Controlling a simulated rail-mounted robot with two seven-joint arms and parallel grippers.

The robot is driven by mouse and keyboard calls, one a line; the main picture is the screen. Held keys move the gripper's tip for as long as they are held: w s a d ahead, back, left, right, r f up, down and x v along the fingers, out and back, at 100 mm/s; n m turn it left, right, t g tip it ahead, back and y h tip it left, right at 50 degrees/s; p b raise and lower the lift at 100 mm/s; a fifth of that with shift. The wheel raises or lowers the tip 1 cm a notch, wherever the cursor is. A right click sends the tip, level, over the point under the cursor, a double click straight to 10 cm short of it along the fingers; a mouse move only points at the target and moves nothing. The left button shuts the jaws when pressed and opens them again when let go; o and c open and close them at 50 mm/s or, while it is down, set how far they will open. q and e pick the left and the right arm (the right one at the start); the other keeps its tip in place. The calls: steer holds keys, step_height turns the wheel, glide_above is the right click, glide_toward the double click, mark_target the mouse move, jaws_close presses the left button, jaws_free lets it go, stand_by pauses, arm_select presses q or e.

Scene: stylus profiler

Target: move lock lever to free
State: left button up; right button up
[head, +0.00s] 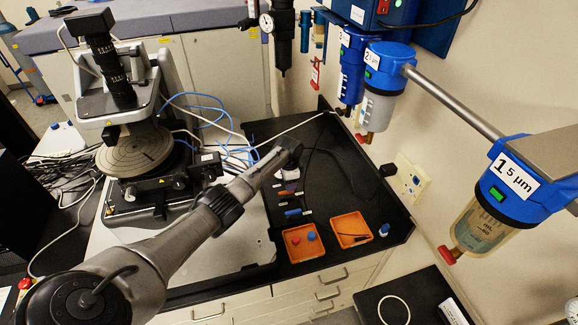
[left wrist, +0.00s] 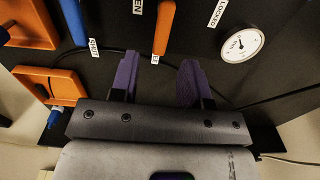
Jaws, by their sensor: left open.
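In the left wrist view, an orange lever (left wrist: 164,27) lies on the black panel. I take this orange lever to be the lock lever. My left gripper (left wrist: 157,78) is open, with its two purple fingers apart. The orange lever's end shows in line with the gap between them; I cannot tell whether it touches either finger. In the head view, my left arm reaches over the black bench, and its fingers are hard to make out. My right gripper is not in view.
A blue lever (left wrist: 73,20) with a "SHUT" label (left wrist: 93,48) lies left of the orange one. A round gauge (left wrist: 242,44) is at the right. Two orange trays, left (head: 290,257) and right (head: 366,241), sit on the bench. Blue-topped filters (head: 388,62) hang on the wall.

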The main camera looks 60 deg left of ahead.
arm_select(q)
step_height(320, 180, up, 10)
steer(key=shift+f, duration=0.25)
stand_by(0.4)
